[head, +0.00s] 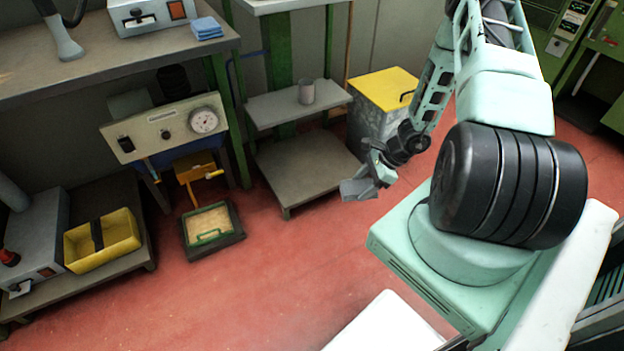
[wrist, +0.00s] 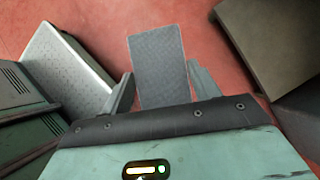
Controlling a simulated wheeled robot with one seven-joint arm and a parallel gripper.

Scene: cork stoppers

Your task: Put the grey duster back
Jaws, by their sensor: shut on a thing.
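The grey duster (head: 357,189) is a flat grey piece held in my gripper (head: 377,174), out over the red floor to the right of the low shelf stand. In the wrist view the duster (wrist: 158,62) shows as a dark grey rectangle between the two fingers of my gripper (wrist: 161,88). It sticks out past the fingertips, with red floor behind it. The gripper is shut on its near end, which is partly hidden by the gripper body.
A blue folded cloth (head: 207,28) lies on the workbench (head: 120,62). A grey shelf stand (head: 300,170) holds a grey cup (head: 306,92). A yellow-topped bin (head: 385,85) stands right of it. A tray (head: 212,228) and yellow box (head: 103,241) are at left. The red floor between is clear.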

